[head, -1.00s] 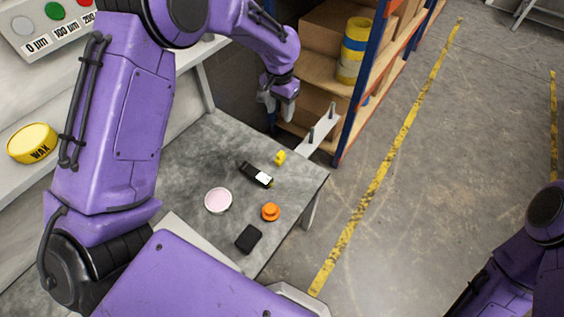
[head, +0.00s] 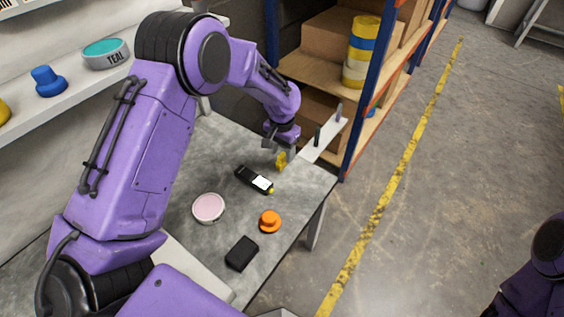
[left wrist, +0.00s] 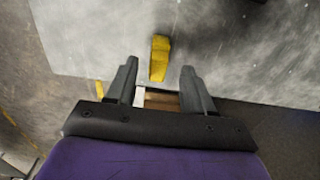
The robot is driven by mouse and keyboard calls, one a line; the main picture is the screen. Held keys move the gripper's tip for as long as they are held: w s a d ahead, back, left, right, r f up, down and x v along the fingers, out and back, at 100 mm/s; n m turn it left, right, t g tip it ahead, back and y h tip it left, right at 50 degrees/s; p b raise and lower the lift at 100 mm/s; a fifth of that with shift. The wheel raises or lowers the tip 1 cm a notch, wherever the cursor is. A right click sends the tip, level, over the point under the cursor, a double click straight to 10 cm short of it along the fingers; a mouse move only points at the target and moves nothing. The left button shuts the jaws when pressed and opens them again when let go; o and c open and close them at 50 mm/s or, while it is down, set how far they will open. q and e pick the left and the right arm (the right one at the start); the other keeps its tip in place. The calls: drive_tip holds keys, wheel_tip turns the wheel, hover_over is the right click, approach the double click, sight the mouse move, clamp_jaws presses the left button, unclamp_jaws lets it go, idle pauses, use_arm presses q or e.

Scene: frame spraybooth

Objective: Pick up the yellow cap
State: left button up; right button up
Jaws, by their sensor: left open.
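A small yellow piece, which looks like the yellow cap (head: 281,161), lies near the far right edge of the grey table (head: 216,148). In the left wrist view the cap (left wrist: 159,58) is an upright yellow block ahead, seen between the fingertips. My left gripper (head: 280,151) is over the cap and partly hides it in the head view. Its fingers are apart in the left wrist view (left wrist: 159,70), with the cap beyond the tips and no visible contact. My right gripper is out of view; only part of my right arm shows at lower right.
Near the cap lie a black device (head: 254,179), a pink-topped round tin (head: 208,208), an orange knobbed piece (head: 269,221) and a black block (head: 241,253). A narrow ledge with pegs (head: 324,137) and a shelf rack (head: 362,110) stand behind. A shelf at left holds a teal tin (head: 106,54).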

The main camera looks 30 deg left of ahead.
sight(282, 155)
use_arm(q)
drive_tip(key=f, duration=0.3)
drive_tip(key=shift+s+d+f, duration=0.15)
drive_tip(key=shift+s+f, duration=0.05)
drive_tip(key=shift+s, duration=0.05)
drive_tip(key=shift+w+f, duration=0.1)
drive_tip(key=shift+f, duration=0.3)
drive_tip(key=shift+r, duration=0.1)
clamp_jaws()
drive_tip(key=shift+r, duration=0.1)
drive_tip(key=shift+r, duration=0.35)
wheel_tip(282, 155, up, 3)
drive_tip(key=shift+f, duration=0.1)
drive_tip(key=s+d+r+p, duration=0.2)
drive_tip(key=s+d+r, duration=0.6)
drive_tip(key=s, duration=0.3)
drive_tip(key=shift+s+d+r+p, duration=0.2)
drive_tip(key=shift+r+p, duration=0.1)
drive_tip(key=shift+r, duration=0.35)
